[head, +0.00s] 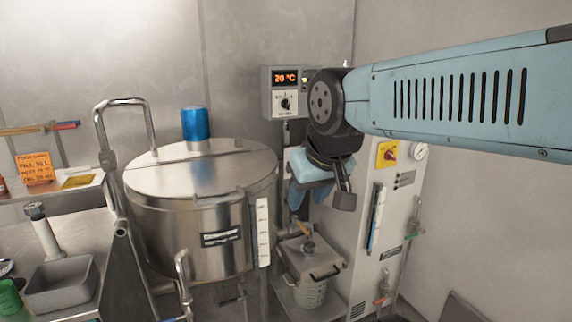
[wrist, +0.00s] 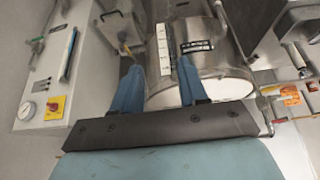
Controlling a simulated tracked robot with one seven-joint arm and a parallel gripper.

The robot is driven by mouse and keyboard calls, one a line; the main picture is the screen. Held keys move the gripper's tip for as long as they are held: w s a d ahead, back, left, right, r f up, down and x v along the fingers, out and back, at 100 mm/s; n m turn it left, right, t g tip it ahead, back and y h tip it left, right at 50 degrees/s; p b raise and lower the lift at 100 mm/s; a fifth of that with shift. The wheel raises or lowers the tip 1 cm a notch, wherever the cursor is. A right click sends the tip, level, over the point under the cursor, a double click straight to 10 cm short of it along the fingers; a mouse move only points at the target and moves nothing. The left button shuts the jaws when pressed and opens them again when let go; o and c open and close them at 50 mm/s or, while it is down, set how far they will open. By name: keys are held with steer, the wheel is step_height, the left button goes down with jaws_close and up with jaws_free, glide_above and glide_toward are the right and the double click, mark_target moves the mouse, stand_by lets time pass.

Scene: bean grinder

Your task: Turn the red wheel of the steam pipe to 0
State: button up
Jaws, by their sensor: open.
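A small red part (head: 379,301), possibly the red wheel, shows low on the pipe at the front of the pale cabinet. It is too small to read any mark on it. A red knob on a yellow plate (head: 388,153) sits high on the same cabinet; this knob also shows in the wrist view (wrist: 54,107). My gripper (head: 308,204) hangs between the steel tank and the cabinet, above the lidded pot, its blue fingers pointing down. In the wrist view my gripper (wrist: 158,64) is open, with nothing between the fingers. It is apart from both red parts.
The steel tank (head: 160,220) stands left of my gripper. The cabinet (head: 350,250) stands right, with a round gauge (head: 420,152) and a green-handled valve (head: 417,230). A lidded pot (head: 305,290) is below. A control box (head: 286,92) reads 20 °C.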

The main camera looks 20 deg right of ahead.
steer(key=shift+w+d, duration=0.15)
steer(key=shift+w, duration=0.2)
steer(key=shift+o, duration=0.4)
